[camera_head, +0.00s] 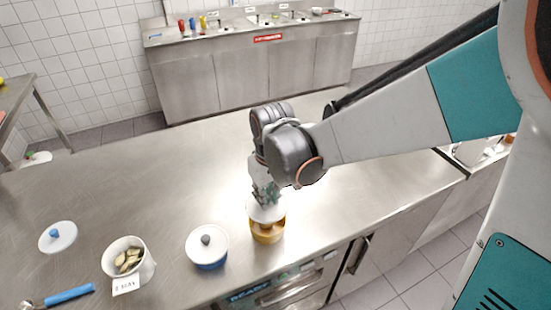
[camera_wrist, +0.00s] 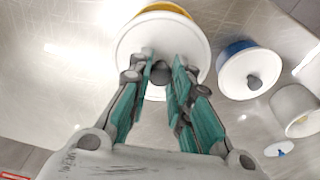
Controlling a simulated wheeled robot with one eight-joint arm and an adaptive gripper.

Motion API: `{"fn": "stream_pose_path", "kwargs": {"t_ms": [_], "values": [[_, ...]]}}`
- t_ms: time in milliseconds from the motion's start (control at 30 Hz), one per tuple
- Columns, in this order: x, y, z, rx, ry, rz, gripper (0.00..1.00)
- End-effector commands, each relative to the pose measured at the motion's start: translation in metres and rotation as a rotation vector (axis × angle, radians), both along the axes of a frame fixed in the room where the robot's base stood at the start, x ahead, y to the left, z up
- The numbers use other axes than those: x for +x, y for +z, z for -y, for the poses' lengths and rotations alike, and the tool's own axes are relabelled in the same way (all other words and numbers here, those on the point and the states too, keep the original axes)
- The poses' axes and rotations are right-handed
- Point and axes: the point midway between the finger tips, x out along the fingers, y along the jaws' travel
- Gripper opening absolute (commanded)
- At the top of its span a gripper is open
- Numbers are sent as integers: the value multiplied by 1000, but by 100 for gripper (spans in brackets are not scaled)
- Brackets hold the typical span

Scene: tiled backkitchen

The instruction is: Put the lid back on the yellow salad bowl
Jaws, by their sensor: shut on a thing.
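The yellow salad bowl (camera_head: 267,236) stands near the front edge of the steel counter; a strip of its yellow side shows at the top of the wrist view (camera_wrist: 168,8). My gripper (camera_head: 265,194) is above it, pointing down. In the wrist view my gripper's fingers (camera_wrist: 164,72) are shut on the white round lid (camera_wrist: 195,45) at its middle; its knob is mostly hidden between them. I cannot tell whether lid and bowl touch.
A blue bowl with a white lid and grey knob (camera_head: 207,243) stands close left. Further left are a white pot of pale pieces (camera_head: 141,268), a loose white lid with blue knob (camera_head: 58,236) and a blue-handled tool (camera_head: 70,295). The counter behind is clear.

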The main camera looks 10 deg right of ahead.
Motion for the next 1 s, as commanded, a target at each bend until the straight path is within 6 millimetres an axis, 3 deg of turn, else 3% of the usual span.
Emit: {"fn": "stream_pose_path", "kwargs": {"t_ms": [633, 1000], "values": [[0, -53, 1, 0, -1, 0, 4], [0, -61, 1, 0, -1, 0, 4]]}}
